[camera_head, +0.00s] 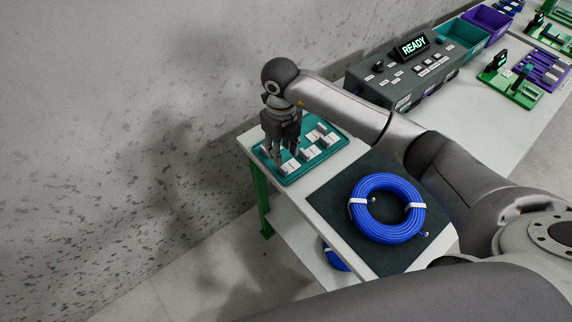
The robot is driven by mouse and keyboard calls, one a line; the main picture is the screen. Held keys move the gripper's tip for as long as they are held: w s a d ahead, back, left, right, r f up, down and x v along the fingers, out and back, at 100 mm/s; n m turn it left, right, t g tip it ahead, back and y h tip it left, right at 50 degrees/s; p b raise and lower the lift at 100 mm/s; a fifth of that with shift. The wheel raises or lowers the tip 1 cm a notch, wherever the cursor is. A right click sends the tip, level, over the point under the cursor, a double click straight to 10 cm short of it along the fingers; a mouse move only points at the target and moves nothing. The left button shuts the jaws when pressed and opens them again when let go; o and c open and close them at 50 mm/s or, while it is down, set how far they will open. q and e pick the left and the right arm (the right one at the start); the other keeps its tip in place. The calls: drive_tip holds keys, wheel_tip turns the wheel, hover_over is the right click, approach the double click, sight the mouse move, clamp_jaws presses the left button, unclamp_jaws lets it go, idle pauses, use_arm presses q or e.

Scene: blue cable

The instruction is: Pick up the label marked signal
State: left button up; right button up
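A teal tray (333,147) at the far left end of the table holds several small white labels on stands, such as the label (308,153). The print on the labels is too small to read, so I cannot tell which is marked signal. My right gripper (285,154) points down over the left part of the tray, with its fingertips low among the labels. It hides part of the tray, and I cannot tell whether it is open or shut on a label. My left gripper is not in view.
A coil of blue cable (363,212) with white ties lies on a dark mat (340,235) near the tray. A grey box with a READY display (413,46) stands behind my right arm. Teal (462,42) and purple (490,20) bins stand beyond it. A wall runs along the left.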

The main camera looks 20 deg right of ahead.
sight(289, 165)
drive_tip(key=shift+f+p, duration=0.3)
drive_tip(key=shift+f, duration=0.35)
drive_tip(key=f, duration=0.1)
drive_tip(key=f+p, duration=0.1)
drive_tip(key=f, duration=0.1)
drive_tip(key=shift+s+a+f, duration=0.15)
drive_tip(key=shift+a+f, duration=0.05)
drive_tip(key=shift+f, duration=0.55)
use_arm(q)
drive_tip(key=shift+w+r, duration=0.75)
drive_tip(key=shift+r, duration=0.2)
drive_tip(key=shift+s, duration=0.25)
use_arm(e)
clamp_jaws()
